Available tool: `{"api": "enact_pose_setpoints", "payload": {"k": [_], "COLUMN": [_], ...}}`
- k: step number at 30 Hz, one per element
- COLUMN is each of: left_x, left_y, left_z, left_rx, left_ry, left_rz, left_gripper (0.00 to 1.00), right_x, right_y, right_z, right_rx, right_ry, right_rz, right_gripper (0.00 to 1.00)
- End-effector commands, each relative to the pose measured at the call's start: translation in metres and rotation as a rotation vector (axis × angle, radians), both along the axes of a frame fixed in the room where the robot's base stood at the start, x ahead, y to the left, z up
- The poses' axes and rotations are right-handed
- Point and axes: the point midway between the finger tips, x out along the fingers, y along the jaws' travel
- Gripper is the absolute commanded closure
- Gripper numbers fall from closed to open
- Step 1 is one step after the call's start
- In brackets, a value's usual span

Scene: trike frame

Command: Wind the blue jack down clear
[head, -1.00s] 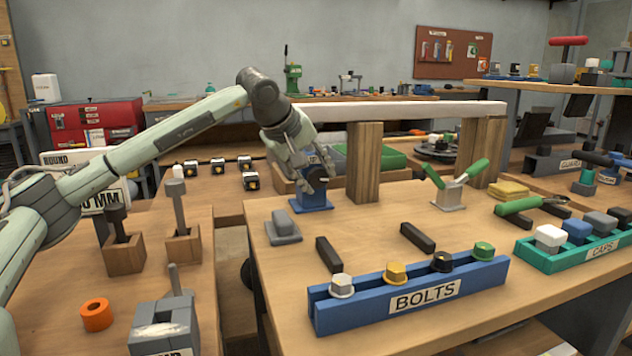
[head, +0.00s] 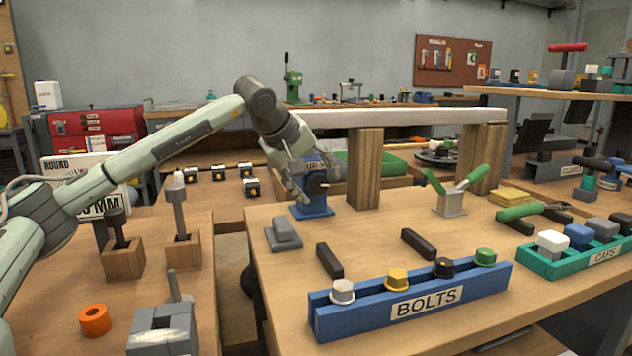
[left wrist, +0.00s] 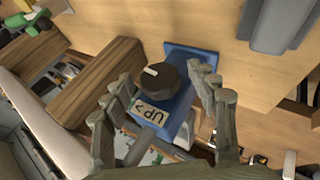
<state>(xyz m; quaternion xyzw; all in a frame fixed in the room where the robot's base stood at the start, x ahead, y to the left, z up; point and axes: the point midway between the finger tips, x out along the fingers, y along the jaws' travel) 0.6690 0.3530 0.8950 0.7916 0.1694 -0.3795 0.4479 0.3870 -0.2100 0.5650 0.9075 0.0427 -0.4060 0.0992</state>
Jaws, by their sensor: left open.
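The blue jack (head: 314,203) stands on the wooden bench, just left of a wooden post under the pale horizontal beam (head: 400,116). Its black knob with a white mark shows in the left wrist view (left wrist: 158,79), above a label reading UP with an arrow. My left gripper (head: 297,187) is open at the jack's left side. In the left wrist view its fingers (left wrist: 158,95) stand on either side of the jack, apart from the knob. I cannot tell in the head view whether the jack's top touches the beam. My right gripper is not in view.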

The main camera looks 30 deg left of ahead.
Motion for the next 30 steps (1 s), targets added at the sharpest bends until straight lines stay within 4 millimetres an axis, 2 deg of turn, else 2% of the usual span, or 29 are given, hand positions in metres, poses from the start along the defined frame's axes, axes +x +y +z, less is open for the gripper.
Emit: {"api": "enact_pose_setpoints", "payload": {"k": [8,22,30], "left_x": [-0.005,-0.064,-0.079], "left_y": [0.001,0.008,0.009], "left_z": [0.007,0.075,0.090], "left_rx": [0.000,0.000,0.000], "left_ry": [-0.003,-0.004,0.001], "left_rz": [0.001,0.001,0.000], "left_gripper": [0.42,0.42,0.42], "right_x": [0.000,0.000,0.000], "right_y": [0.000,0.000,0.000], "right_z": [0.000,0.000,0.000], "right_rx": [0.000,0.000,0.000], "right_ry": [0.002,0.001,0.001], "right_rz": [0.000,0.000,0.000], "right_gripper": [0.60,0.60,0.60]}}
